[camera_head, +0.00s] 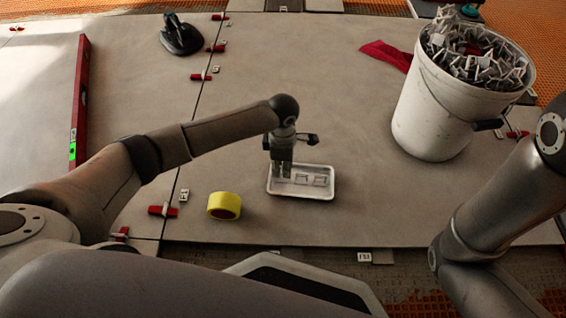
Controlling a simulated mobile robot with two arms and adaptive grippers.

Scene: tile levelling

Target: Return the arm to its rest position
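My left arm reaches in from the left, and its gripper (281,172) points down over the left part of a small white tray (318,197). The fingertips are at or just above the tray; whether they touch it or hold anything is too small to tell. Small pale clips (311,180) lie in the tray, right of the gripper. My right arm (495,225) is at the right edge, bent, with its gripper out of view.
A yellow tape roll (224,205) lies left of the tray. A white bucket (430,125) full of clips stands right, near a red cloth (387,55). A black suction tool (181,38), a red level (80,100) and red wedges (163,211) lie on the tiles.

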